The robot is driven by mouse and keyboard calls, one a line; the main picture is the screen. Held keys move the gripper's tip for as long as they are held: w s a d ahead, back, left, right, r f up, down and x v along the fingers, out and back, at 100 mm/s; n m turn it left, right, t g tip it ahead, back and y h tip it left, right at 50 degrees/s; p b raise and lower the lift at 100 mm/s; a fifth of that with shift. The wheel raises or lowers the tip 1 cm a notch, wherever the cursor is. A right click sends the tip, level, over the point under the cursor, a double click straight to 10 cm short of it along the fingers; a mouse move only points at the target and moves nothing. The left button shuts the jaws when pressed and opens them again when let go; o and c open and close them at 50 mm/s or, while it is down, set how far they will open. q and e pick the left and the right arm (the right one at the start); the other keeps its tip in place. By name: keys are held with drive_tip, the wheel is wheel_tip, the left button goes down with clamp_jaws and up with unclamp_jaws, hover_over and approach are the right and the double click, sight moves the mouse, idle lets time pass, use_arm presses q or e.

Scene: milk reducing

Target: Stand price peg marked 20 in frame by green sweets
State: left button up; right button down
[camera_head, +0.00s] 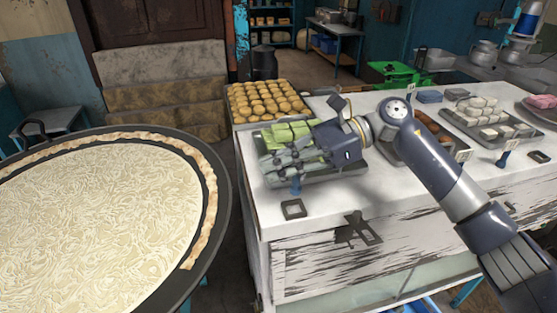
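My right gripper (278,166) reaches in from the right, low over the tray (345,173) of green sweets (288,131). It covers part of the sweets. A small blue peg part (296,187) shows just below its fingers. The upper part of this peg is hidden, so I cannot read a number or tell whether the fingers grip it. A small black square frame (293,209) lies on the white counter in front of the sweets, just below the blue part in the picture. The frame looks empty. My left gripper is not in view.
A tray of round golden sweets (266,101) stands behind the green ones. More sweet trays (488,120) and another blue peg with a white tag (506,154) are at right. A black frame (540,157) lies near that peg. A large round pan (95,225) fills the left.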

wheel_tip(320, 180, down, 5)
drive_tip(key=b, duration=0.3)
drive_tip(key=shift+a+f, duration=0.1)
drive_tip(key=shift+f, duration=0.05)
drive_tip(key=shift+f+b, duration=0.15)
drive_tip(key=shift+b, duration=0.5)
idle(0.8)
drive_tip(key=c, duration=1.7)
unclamp_jaws()
